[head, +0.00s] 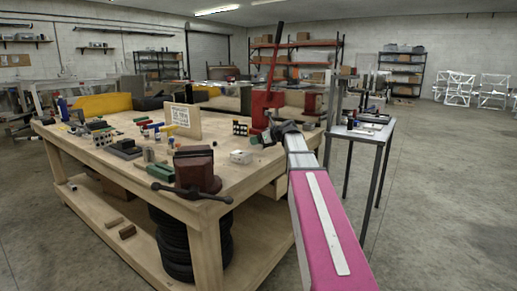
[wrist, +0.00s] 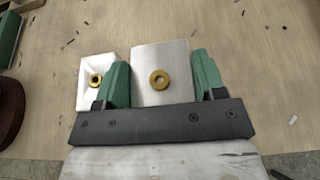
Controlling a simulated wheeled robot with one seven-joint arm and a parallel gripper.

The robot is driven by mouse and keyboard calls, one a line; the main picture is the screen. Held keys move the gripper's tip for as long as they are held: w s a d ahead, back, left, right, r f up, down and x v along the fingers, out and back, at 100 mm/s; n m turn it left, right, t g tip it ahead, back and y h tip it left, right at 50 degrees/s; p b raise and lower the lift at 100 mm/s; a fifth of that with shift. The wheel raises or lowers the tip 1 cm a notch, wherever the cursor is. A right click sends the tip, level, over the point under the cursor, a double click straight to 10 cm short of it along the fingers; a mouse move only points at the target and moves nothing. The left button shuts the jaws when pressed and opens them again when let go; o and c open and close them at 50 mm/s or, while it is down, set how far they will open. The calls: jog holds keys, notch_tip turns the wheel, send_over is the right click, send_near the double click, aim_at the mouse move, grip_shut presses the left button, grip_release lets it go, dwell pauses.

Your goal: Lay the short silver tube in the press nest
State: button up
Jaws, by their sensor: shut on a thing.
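In the wrist view, my gripper (wrist: 161,78) has its two green fingers against the sides of a pale silver piece (wrist: 160,50), which I take for the short silver tube. A brass ring (wrist: 160,79) shows on its face. In the head view, my gripper (head: 263,137) is above the right part of the workbench, just in front of the red press (head: 265,106), whose lever stands up. The held piece is too small to make out there. I cannot make out the press nest.
The wooden workbench (head: 120,165) holds a dark vise (head: 196,170), a sign (head: 186,120) and several small blocks. A small side table (head: 365,132) stands at right.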

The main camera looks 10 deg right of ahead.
aim_at(259, 147)
jog(key=shift+f, duration=1.95)
jog(key=shift+f, duration=0.15)
jog(key=o, duration=1)
